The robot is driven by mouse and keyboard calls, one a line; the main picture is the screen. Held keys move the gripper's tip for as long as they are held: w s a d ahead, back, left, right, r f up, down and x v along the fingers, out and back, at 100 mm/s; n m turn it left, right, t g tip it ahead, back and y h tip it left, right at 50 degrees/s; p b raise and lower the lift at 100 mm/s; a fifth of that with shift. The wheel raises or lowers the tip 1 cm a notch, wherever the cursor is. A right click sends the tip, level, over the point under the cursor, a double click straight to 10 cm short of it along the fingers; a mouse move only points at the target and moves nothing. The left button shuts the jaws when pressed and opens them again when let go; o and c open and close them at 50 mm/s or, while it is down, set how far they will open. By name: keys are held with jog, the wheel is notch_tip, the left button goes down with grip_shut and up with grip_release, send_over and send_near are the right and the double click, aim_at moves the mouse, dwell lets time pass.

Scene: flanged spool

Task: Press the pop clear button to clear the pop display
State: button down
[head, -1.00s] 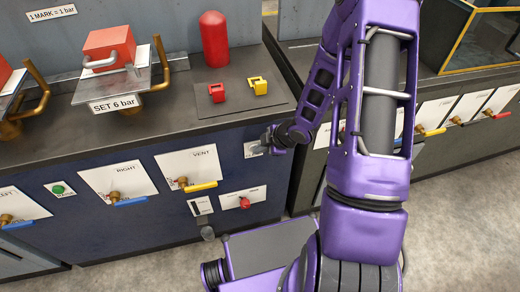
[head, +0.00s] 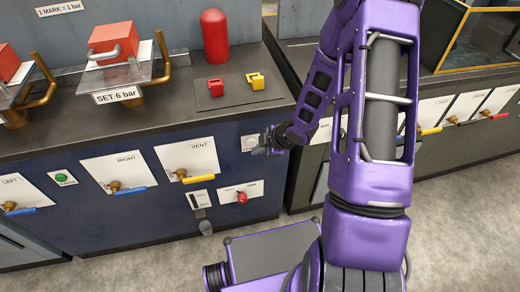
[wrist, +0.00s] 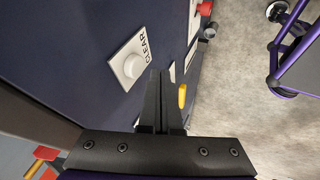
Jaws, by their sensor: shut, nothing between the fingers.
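The clear button is a round white knob (wrist: 132,66) on a white plate marked CLEAR, fixed to the dark blue panel in the wrist view. In the head view its plate (head: 246,142) shows just left of my gripper, partly covered by it. My gripper (head: 262,148) is in front of the panel's right end. In the wrist view my gripper's fingers (wrist: 160,75) are shut together and empty. Their tips appear to the lower right of the button plate; I cannot tell the gap to the panel. I cannot make out which part is the pop display.
Left of the button is the VENT valve with a yellow handle (head: 200,178). Below is a red knob (head: 241,198) on a white plate. A green button (head: 61,178) and blue-handled valves are further left.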

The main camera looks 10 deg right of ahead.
jog(key=p+v, duration=0.3)
jog(key=v, duration=0.7)
jog(key=shift+s+p, duration=0.35)
jog(key=shift+s, duration=0.05)
jog(key=shift+d, duration=0.1)
